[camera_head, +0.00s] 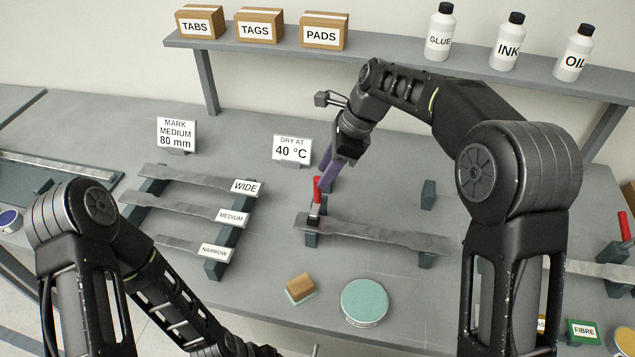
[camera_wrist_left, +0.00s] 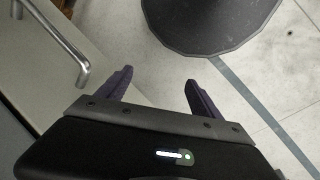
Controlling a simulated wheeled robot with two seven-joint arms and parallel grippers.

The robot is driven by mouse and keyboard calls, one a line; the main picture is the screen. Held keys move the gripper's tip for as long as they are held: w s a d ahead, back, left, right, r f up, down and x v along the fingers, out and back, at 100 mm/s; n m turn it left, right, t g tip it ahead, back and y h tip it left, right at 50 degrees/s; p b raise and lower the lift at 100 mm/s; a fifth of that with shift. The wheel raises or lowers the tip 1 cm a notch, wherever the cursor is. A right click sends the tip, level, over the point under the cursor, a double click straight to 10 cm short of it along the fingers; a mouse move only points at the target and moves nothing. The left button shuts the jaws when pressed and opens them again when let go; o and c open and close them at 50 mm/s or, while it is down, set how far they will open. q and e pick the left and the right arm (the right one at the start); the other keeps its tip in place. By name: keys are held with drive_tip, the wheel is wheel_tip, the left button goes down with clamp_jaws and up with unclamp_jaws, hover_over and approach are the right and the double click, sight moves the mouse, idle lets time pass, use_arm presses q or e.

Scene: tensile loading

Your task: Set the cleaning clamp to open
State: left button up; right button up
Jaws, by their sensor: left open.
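The cleaning clamp has a red lever (camera_head: 317,190) standing nearly upright at the left end of a grey metal strip (camera_head: 385,232), which lies across dark supports in the middle of the bench. My right gripper (camera_head: 328,178) reaches down from behind, its purple fingers right beside the lever's upper part. I cannot tell whether they touch it or how far apart they are. My left gripper (camera_wrist_left: 158,77) is open and empty in the left wrist view, above the floor near a drawer handle (camera_wrist_left: 72,55).
A rack (camera_head: 215,268) holds strips labelled WIDE, MEDIUM and NARROW on the left. A sponge block (camera_head: 299,287) and a round green-topped tub (camera_head: 365,301) are at the front. Another red-levered clamp (camera_head: 623,226) is at the right edge. A shelf (camera_head: 390,65) with boxes and bottles runs behind.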

sight(316, 198)
drive_tip(key=p+x, duration=0.1)
drive_tip(key=x, duration=0.4)
drive_tip(key=shift+f, duration=0.2)
clamp_jaws()
idle(1.2)
